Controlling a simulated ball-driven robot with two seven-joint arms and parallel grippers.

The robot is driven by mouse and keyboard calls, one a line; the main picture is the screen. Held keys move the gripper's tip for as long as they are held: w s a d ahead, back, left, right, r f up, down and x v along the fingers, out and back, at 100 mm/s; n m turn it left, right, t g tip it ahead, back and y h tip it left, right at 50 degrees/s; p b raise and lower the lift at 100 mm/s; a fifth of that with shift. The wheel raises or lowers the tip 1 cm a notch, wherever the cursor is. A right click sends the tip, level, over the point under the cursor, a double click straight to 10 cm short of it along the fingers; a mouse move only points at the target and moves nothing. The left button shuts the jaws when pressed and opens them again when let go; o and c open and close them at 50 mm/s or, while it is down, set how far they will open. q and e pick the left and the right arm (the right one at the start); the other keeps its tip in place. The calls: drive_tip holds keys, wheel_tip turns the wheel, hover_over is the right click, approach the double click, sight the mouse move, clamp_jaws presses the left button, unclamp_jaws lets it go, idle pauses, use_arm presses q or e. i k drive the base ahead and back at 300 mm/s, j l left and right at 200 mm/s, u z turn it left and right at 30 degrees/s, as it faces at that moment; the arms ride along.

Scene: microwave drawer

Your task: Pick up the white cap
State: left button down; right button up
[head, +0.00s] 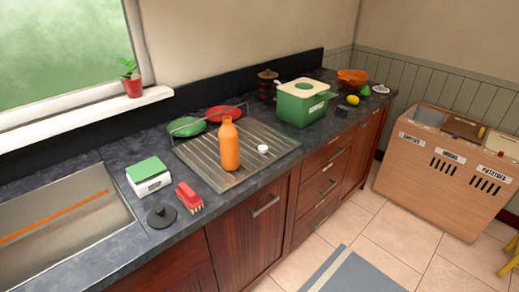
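A small white cap (263,149) lies on the ribbed metal drainboard (205,168), to the right of an orange bottle (229,145). The bottle stands upright on the drainboard and its neck is open to view at the top. The cap is apart from the bottle, with a small gap between them. Neither of my grippers shows in the head view.
A red brush (189,197), a black plug (161,215) and a white box with a green top (149,178) stand left of the drainboard beside the sink (62,235). A green compost bin (302,104) is behind right. The drainboard's right front is clear.

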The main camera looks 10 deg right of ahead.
sight(262, 148)
drive_tip(key=u, duration=0.3)
drive_tip(key=l+u, duration=0.35)
drive_tip(key=i+l+u, duration=0.1)
drive_tip(key=u, duration=0.25)
drive_tip(key=l+u, duration=0.35)
